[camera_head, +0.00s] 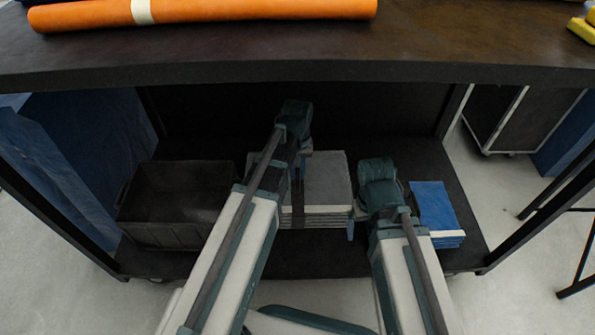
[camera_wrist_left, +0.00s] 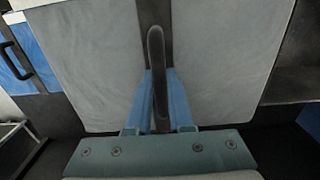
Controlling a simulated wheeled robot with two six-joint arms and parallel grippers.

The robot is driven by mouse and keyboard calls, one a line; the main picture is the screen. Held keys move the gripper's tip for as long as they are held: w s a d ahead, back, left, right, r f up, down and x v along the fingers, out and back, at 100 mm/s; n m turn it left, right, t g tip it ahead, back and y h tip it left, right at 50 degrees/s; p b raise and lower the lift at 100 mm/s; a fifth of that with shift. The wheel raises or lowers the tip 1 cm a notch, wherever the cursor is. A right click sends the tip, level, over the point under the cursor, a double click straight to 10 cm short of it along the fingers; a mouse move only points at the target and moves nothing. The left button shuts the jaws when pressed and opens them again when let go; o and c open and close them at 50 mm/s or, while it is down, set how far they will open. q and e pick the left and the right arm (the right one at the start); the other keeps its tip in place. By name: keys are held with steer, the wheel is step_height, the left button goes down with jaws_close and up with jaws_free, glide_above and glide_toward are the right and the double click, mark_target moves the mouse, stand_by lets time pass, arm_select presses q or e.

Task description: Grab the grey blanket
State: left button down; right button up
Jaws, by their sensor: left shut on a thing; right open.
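The grey blanket (camera_head: 328,178) is a folded stack with pale layered edges on the low dark shelf. In the left wrist view its grey top (camera_wrist_left: 225,60) spreads on both sides of a dark band. My left gripper (camera_wrist_left: 160,98) has its blue fingers closed on a dark upright loop at the middle of the blanket. In the head view the left gripper (camera_head: 298,180) is over the blanket's left part, partly hidden by its arm. My right gripper (camera_head: 352,222) is open at the blanket's right front edge; its fingers are mostly hidden.
A black bin (camera_head: 172,205) stands left of the blanket. A blue folded stack (camera_head: 433,207) lies to the right. The upper shelf (camera_head: 300,62) overhangs and carries an orange roll (camera_head: 230,12). Shelf posts stand at both sides.

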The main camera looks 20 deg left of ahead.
arm_select(q)
step_height(320, 180, up, 10)
steer(key=p, duration=0.8)
steer(key=shift+f+p, duration=0.1)
steer(key=shift+p, duration=0.25)
